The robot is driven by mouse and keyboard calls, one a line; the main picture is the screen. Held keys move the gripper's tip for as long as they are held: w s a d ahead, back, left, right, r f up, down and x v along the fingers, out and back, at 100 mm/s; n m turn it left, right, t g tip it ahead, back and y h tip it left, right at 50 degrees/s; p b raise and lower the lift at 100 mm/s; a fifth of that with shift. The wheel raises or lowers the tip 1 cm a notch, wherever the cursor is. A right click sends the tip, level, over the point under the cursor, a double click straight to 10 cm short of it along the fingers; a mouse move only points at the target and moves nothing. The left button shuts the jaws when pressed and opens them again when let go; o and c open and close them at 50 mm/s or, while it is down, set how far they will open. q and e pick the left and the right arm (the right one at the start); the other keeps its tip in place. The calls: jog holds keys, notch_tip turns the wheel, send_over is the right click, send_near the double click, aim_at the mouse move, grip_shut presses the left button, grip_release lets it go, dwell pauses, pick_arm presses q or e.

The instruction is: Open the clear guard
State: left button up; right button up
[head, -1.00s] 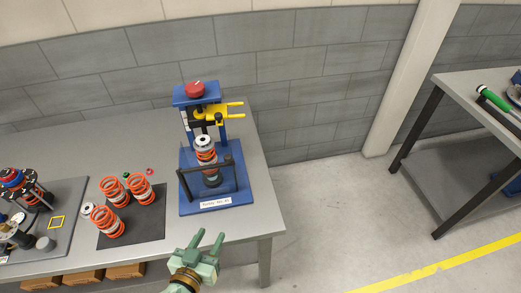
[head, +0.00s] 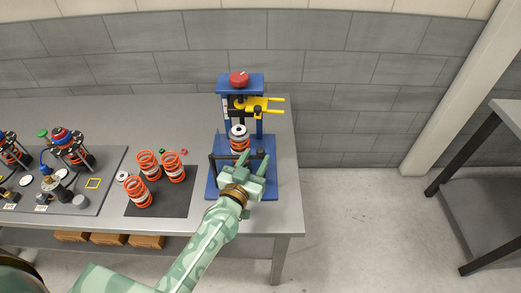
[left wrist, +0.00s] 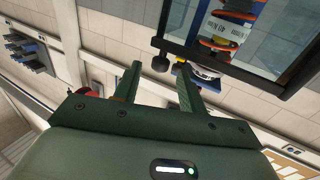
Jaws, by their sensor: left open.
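The clear guard, with its black frame (head: 212,166), stands at the front of a blue press (head: 240,84) on the bench. In the left wrist view the guard (left wrist: 262,72) is a see-through panel with a dark edge bar, at upper right. An orange spring unit (head: 239,144) with a pale top shows behind it. My left gripper (head: 253,156) is open at the guard's front right. In the left wrist view a dark knob (left wrist: 160,64) of the guard shows between the open fingers (left wrist: 158,72); whether they touch it I cannot tell. My right gripper is not in view.
Several orange springs (head: 147,163) are on a dark mat (head: 170,205) left of the press. A grey board (head: 112,165) with assembled units lies farther left. A yellow fork-like part (head: 265,103) sticks out right of the press. Another table (head: 508,112) stands at right, beyond open floor.

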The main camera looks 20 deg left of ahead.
aim_at(259, 154)
pick_arm(q)
jog(key=w, duration=0.4)
jog(key=shift+d, duration=0.25)
grip_shut()
